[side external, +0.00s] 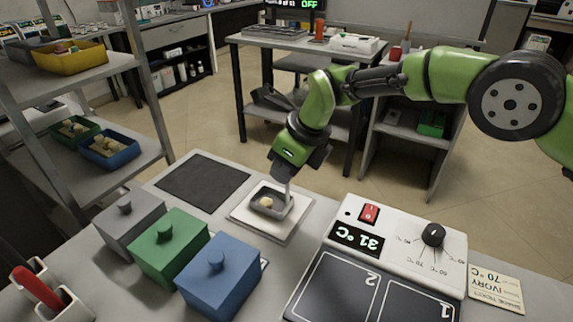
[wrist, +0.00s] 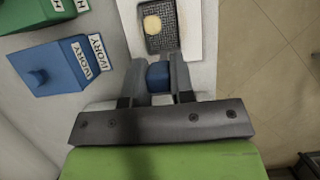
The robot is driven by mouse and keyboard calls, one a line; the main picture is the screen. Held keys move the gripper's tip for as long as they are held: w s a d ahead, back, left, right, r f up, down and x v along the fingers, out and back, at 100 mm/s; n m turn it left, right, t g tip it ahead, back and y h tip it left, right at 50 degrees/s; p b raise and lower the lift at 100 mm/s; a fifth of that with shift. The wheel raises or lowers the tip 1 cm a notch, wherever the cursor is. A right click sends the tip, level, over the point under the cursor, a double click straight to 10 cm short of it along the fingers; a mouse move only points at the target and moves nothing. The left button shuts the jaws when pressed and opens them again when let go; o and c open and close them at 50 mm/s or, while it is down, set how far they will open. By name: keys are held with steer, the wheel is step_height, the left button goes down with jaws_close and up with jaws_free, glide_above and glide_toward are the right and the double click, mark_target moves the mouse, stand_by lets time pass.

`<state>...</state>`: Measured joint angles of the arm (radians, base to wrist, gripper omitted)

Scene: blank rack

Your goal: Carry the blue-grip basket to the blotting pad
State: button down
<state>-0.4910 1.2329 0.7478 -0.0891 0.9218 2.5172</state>
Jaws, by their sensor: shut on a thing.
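The basket (side external: 257,208) is a small dark mesh tray with a pale yellowish round piece (side external: 267,202) in it. In the wrist view the basket's mesh (wrist: 169,40) and the round piece (wrist: 152,24) show at the top. My gripper (side external: 288,184) is shut on the basket's blue grip (wrist: 158,75), which sits between the two fingers. The basket is over the white square blotting pad (side external: 286,227), inside its edges in the side view. I cannot tell whether it touches the pad or hangs just above it.
A dark mat (side external: 203,178) lies left of the pad. Lidded grey (side external: 128,222), green (side external: 168,247) and blue (side external: 219,275) boxes stand at front left. A heater unit (side external: 395,250) reading 31 °C is at right, beside an ivory card (side external: 496,290). A shelf rack (side external: 75,87) stands at left.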

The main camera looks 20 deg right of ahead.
steer(key=c, duration=1)
jaws_free()
steer(key=shift+f, duration=0.1)
steer(key=s+d+r+n+t, duration=0.1)
steer(key=s+d+r+n, duration=0.25)
steer(key=d+r, duration=0.45)
steer(key=s+d+r+n, duration=0.3)
steer(key=s+r, duration=0.2)
steer(key=r, duration=0.8)
steer(key=s+d+n+t, duration=0.1)
steer(key=s+d+n, duration=0.3)
steer(key=s, duration=0.3)
steer(key=s+d+n+t, duration=0.1)
steer(key=s+d+n, duration=0.3)
steer(key=s+n, duration=0.3)
steer(key=s+d+n+t+h, duration=0.1)
steer(key=s+d+n, duration=0.2)
steer(key=s+n, duration=0.2)
steer(key=shift+s+d+r+n, duration=0.1)
steer(key=shift+s+d+n, duration=0.1)
steer(key=shift+s, duration=0.35)
steer(key=shift+s+d+n, duration=0.1)
steer(key=shift+s+d, duration=0.1)
steer(key=shift+s, duration=0.3)
